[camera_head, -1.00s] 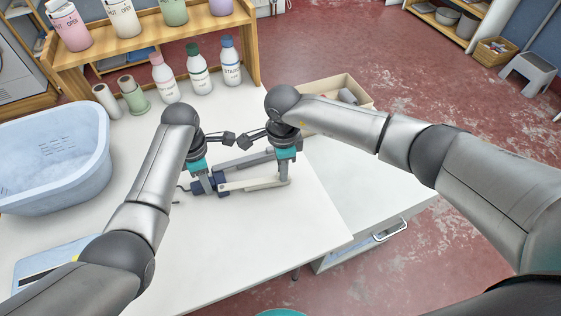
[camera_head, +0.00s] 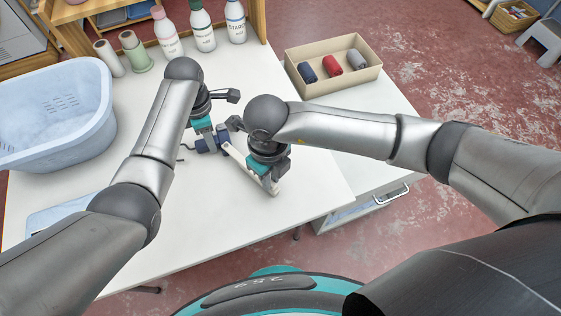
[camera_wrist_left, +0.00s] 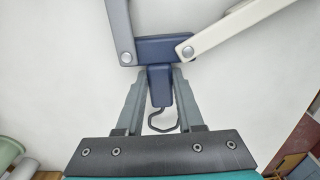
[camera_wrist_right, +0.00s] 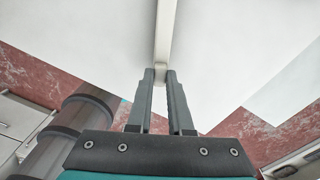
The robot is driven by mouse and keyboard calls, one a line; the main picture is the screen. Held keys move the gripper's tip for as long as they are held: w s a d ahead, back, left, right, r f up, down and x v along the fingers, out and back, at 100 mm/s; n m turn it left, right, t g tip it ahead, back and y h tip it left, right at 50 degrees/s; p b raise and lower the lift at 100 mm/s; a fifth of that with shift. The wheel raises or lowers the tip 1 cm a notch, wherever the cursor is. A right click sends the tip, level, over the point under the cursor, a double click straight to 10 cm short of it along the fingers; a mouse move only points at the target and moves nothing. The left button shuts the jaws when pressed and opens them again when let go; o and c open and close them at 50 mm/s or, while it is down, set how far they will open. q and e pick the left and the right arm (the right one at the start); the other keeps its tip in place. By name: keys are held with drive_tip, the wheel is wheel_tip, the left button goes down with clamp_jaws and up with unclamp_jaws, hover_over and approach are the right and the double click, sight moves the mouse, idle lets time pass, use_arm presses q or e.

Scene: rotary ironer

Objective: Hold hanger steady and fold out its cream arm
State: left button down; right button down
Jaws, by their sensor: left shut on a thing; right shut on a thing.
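The hanger has a navy blue hub (camera_wrist_left: 165,50) with a dark wire hook (camera_wrist_left: 163,122); the hub also shows in the head view (camera_head: 207,145). A cream arm (camera_wrist_left: 235,25) and a grey arm (camera_wrist_left: 120,28) are pivoted on it and angle apart. My left gripper (camera_wrist_left: 160,75) is shut on the hub's stem. My right gripper (camera_wrist_right: 164,75) is shut on the outer end of the cream arm (camera_wrist_right: 165,35); in the head view, the cream arm (camera_head: 236,156) slants down to the right from the hub. The grey arm is mostly hidden behind my arms in the head view.
A blue basin (camera_head: 100,135) stands at the left of the white table (camera_head: 180,230). Rolls and bottles (camera_head: 201,30) line the back. A beige box (camera_head: 335,88) with rolled cloths sits at right.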

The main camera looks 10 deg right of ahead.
drive_tip(key=s+a+m, duration=0.1)
drive_tip(key=a+m, duration=0.1)
drive_tip(key=a, duration=0.1)
drive_tip(key=shift+s, duration=0.35)
drive_tip(key=shift+s+a+m, duration=0.25)
drive_tip(key=shift+a+m, duration=0.4)
drive_tip(key=shift+s+a+m, duration=0.2)
drive_tip(key=shift+a+m, duration=0.4)
drive_tip(key=shift+m, duration=0.05)
drive_tip(key=c, duration=0.8)
unclamp_jaws()
drive_tip(key=shift+r, duration=0.15)
wheel_tip(320, 180, up, 12)
drive_tip(key=shift+w, duration=0.15)
